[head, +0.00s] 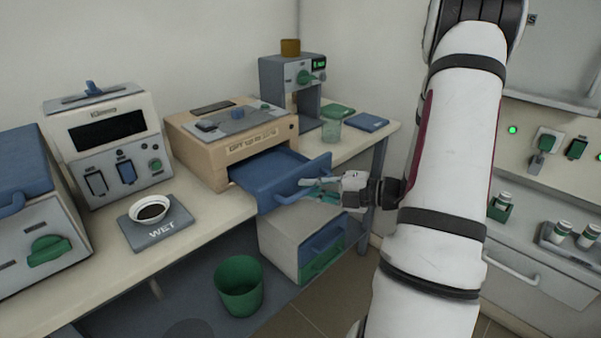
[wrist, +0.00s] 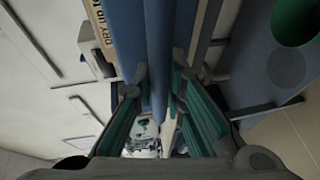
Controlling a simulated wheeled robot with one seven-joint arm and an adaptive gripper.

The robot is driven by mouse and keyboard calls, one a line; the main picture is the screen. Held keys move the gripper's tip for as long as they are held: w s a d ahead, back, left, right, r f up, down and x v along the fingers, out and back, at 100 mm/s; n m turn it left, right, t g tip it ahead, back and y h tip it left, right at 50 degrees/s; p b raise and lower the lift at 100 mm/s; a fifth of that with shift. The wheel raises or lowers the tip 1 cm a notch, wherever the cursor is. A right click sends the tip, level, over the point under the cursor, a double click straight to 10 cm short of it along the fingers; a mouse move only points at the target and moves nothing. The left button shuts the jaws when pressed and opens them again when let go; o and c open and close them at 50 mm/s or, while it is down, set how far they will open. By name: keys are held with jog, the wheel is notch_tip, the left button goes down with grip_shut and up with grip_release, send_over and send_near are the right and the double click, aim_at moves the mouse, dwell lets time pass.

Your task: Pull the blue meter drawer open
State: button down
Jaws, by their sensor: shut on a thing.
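The blue meter drawer (head: 268,175) is in the head view, drawn partway out of the front of a beige meter housing (head: 200,150) on the counter. Its blue front has a blue bar handle (head: 296,195). My gripper (head: 320,190) reaches in from the right and is shut on that handle. In the wrist view, the green fingers of my gripper (wrist: 158,118) stand on both sides of the blue handle bar (wrist: 158,60). The exact contact of the fingertips is partly hidden there.
A white dish of dark matter (head: 151,210) sits on a grey mat (head: 157,229) marked WET. A clear green-tinted beaker (head: 331,131) stands behind the drawer. A green bin (head: 240,284) is on the floor below. A low cabinet (head: 290,250) stands under the counter.

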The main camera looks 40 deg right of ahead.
jog(key=shift+s+p, duration=0.8)
jog(key=shift+s, duration=0.95)
jog(key=c, duration=1.9)
grip_release()
jog(key=shift+d, duration=0.1)
jog(key=v, duration=1.2)
